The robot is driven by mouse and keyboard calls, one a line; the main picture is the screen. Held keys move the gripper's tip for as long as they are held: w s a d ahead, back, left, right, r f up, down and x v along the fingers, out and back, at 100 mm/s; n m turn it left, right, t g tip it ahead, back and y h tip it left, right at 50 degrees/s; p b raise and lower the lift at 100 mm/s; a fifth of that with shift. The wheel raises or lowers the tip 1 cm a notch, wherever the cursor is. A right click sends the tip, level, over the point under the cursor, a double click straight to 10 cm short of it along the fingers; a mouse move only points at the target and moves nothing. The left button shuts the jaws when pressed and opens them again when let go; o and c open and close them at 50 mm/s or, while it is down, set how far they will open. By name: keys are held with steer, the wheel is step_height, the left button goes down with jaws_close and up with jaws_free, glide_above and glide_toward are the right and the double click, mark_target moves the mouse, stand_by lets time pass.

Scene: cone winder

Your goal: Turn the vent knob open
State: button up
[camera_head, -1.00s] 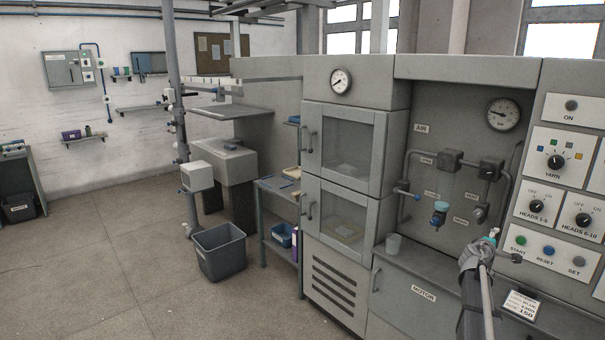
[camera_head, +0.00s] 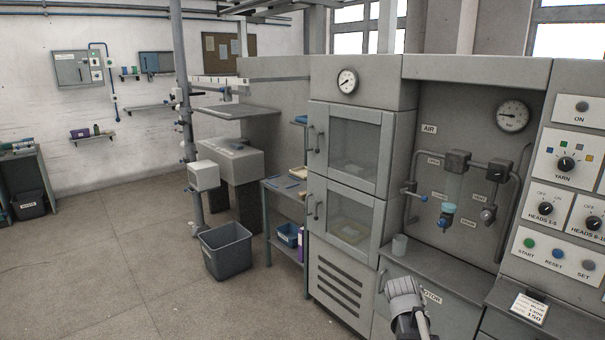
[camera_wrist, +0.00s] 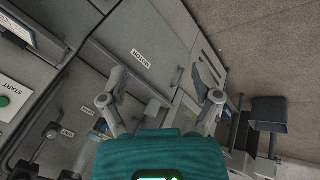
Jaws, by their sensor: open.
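The vent knob (camera_head: 488,213) is a small grey knob on the pipework in the air panel recess, beside a small label that appears to read VENT. Its exact setting is too small to tell. My gripper (camera_wrist: 162,88) is open and empty in the wrist view, its two fingers wide apart in front of the cabinet face with the MOTOR label. In the head view my arm's end is low in front of the motor cabinet, below and left of the knob and well apart from it. The fingertips are hard to make out there.
A grey cup (camera_head: 399,245) stands on the ledge below. The switch panel (camera_head: 553,208) is at the right, with a tilted card (camera_head: 529,307) below it. Open floor lies at left.

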steer(key=s+a+f+g+y, duration=0.2)
steer(key=s+a+g+y, duration=0.1)
steer(key=s+a, duration=0.8)
steer(key=a+y, duration=0.1)
steer(key=a, duration=0.3)
steer(key=shift+s+f+y, duration=0.15)
steer(key=shift+s+y, duration=0.2)
steer(key=shift+y, duration=0.05)
